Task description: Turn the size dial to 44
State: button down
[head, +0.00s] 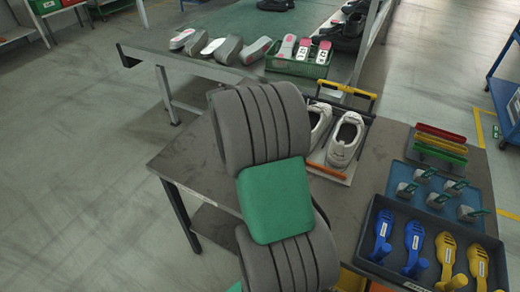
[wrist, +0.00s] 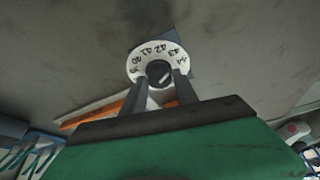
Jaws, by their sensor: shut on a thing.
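The size dial shows in the wrist view as a white ring (wrist: 146,54) with dark numbers around a dark round knob (wrist: 157,70). I read 41, 42, 43 and 44 running left to right along its far side, with 44 at the right. My gripper (wrist: 160,77) is shut on the knob, one dark finger on each side. A small pale mark shows on the knob's near right part; which number it points to I cannot tell. In the head view my arm hides the dial and my gripper.
White shoes stand in a holder (head: 334,176) beside my arm on the grey table (head: 190,158). A dark tray (head: 372,212) of blue and yellow foot-shaped pieces and a blue tray (head: 398,170) are to the right. A green crate (head: 297,68) is on the bench behind.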

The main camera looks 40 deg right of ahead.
jog(key=m+g, duration=0.1)
jog(key=m, duration=0.2)
jog(key=m+g, duration=0.1)
jog(key=m, duration=0.2)
jog(key=shift+w+f+y, duration=0.15)
jog(key=shift+y, duration=0.15)
jog(key=shift+b, duration=0.3)
jog(key=c, duration=0.9)
grip_release()
jog(key=shift+c, duration=0.2)
jog(key=p+v, duration=0.1)
jog(key=v, duration=0.7)
jog(key=shift+w, duration=0.15)
jog(key=shift+a, duration=0.1)
